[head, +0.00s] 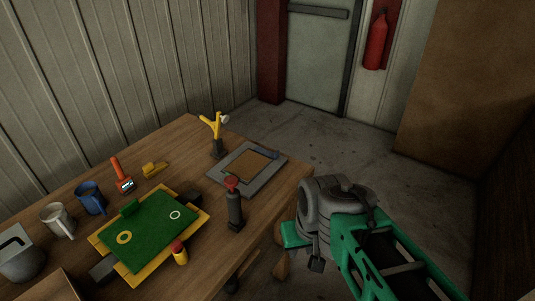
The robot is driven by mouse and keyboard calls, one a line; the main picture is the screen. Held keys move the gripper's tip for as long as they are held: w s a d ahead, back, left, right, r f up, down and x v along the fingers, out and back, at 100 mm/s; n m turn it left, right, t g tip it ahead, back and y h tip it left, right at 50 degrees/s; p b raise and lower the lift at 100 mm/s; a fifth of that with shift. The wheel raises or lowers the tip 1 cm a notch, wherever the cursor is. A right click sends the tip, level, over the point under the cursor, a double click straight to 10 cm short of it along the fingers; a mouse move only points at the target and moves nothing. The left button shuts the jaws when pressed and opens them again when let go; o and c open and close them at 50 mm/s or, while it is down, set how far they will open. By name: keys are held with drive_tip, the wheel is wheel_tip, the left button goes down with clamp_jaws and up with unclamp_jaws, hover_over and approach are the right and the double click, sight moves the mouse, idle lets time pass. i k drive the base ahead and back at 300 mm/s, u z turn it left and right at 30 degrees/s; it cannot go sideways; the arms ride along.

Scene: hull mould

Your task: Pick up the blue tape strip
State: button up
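A small blue strip (266,153), which looks like the blue tape strip, lies at the far right part of a grey tray (223,179) on the wooden table. It is beside or on the edge of a brown sheet (246,165) in the tray; I cannot tell which. My green and grey arm is at the lower right, off the table's right side and apart from the strip. I cannot make out the fingers of my gripper, nor anything held.
A dark post with a red top (233,204) stands by the tray's near corner. A yellow forked piece (216,127) stands behind its left corner. A green board with a yellow rim (198,221), a blue mug (91,198) and a white mug (57,220) are further left.

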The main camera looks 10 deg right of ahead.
sight(260, 149)
drive_tip(key=u, duration=4.6)
drive_tip(key=k, duration=2.35)
drive_tip(key=z, duration=0.95)
drive_tip(key=i, duration=0.5)
drive_tip(key=z, duration=0.05)
